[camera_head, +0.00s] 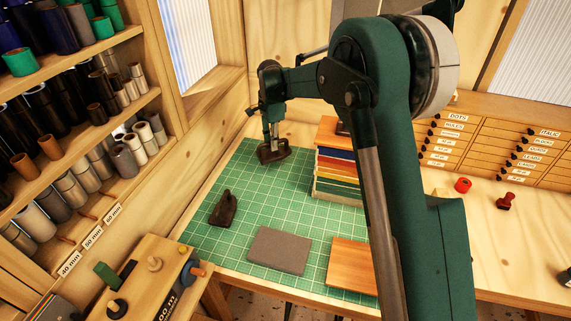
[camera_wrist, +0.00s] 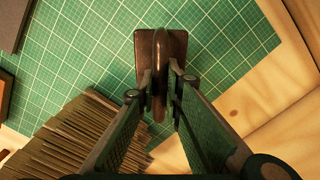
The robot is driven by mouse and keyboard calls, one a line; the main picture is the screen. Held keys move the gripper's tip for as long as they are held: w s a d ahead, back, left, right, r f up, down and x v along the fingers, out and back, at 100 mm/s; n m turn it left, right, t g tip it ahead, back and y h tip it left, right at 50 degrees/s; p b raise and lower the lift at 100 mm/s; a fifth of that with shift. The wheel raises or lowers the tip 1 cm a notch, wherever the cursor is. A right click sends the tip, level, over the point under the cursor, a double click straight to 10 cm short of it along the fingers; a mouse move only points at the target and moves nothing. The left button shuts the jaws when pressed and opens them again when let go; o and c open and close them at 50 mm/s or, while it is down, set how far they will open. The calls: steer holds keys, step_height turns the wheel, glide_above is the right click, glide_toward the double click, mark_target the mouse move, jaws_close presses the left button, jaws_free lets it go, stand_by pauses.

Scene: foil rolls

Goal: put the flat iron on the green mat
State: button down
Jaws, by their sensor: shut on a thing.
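A dark brown flat iron (camera_head: 274,155) is under my gripper (camera_head: 270,139) at the far left part of the green mat (camera_head: 222,244). In the wrist view its flat base (camera_wrist: 148,46) and upright handle show, with my gripper's fingers (camera_wrist: 160,86) shut on the handle from both sides. The iron looks level and over the mat's grid. I cannot tell whether its base touches the mat. A second dark, iron-like thing (camera_head: 224,208) stands on the left part of the mat, apart from my gripper.
A stack of coloured books or boards (camera_head: 338,168) stands on the mat right of the iron. A grey slab (camera_head: 279,251) and a wooden board (camera_head: 352,265) lie at the front. A red roll (camera_head: 463,185) and a stamp (camera_head: 506,201) are at right. Shelves of rolls stand left.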

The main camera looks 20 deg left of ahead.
mark_target(273, 153)
steer(key=shift+f, duration=2.7)
steer(key=shift+f+p, duration=0.3)
steer(key=shift+f, duration=1.55)
steer(key=shift+f, duration=0.1)
steer(key=c, duration=2.8)
jaws_free()
steer(key=o, duration=0.3)
steer(key=shift+o, duration=0.2)
steer(key=shift+r, duration=0.2)
step_height(273, 153, up, 12)
steer(key=shift+f+b, duration=0.1)
steer(key=shift+b, duration=0.2)
